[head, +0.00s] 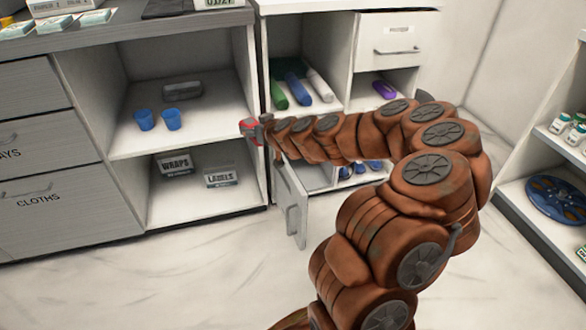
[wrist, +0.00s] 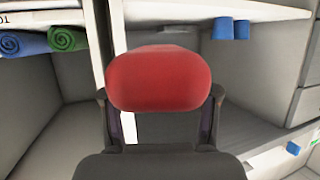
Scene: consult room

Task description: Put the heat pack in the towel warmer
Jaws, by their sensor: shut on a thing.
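A red heat pack (head: 249,127) is held at the tip of my gripper (head: 260,130), in front of the upright panel between the left open shelves and the towel cabinet. In the wrist view the heat pack (wrist: 158,78) fills the space between the fingers of my gripper (wrist: 160,98). An open grey door (head: 292,204) hangs below the rolled-towel shelf, at a low compartment (head: 316,176) partly hidden by my arm. I cannot tell from any label which part is the towel warmer.
Two blue cups (head: 158,120) and a grey box (head: 182,90) stand on the left shelf. Boxes marked WRAPS (head: 174,165) and LABELS (head: 220,176) sit below. Rolled towels (head: 297,88) lie on the upper right shelf. The floor in front (head: 180,270) is clear.

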